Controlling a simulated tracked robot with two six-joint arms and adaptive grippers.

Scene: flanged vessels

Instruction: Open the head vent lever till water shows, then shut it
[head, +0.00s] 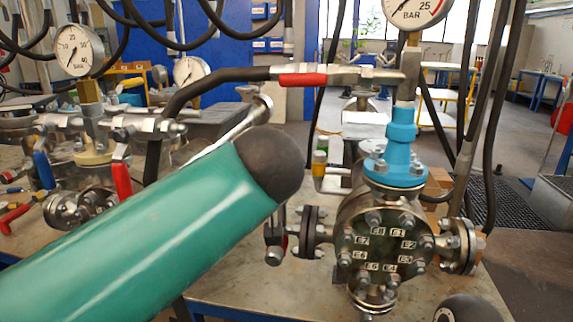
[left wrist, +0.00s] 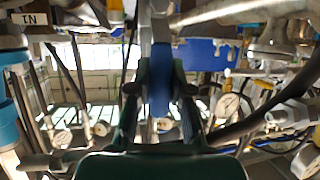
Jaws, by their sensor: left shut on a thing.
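A flanged vessel (head: 383,245) with numbered bolts on its round cover stands on the bench, a blue neck (head: 400,140) and a pressure gauge (head: 415,10) above it. My left gripper (left wrist: 160,85) shows in the left wrist view, its two dark fingers shut around a blue lever handle (left wrist: 160,95). I cannot tell for certain that this is the head vent lever. In the head view my left arm's green link hides the gripper and the handle. No water is visible in either view. My right gripper is in neither view.
A red-sleeved valve lever (head: 303,80) with a black hose crosses above the bench behind my arm. Another vessel group with a gauge (head: 75,50), a blue lever (head: 43,168) and a red lever (head: 122,180) stands at left. Hoses hang at right.

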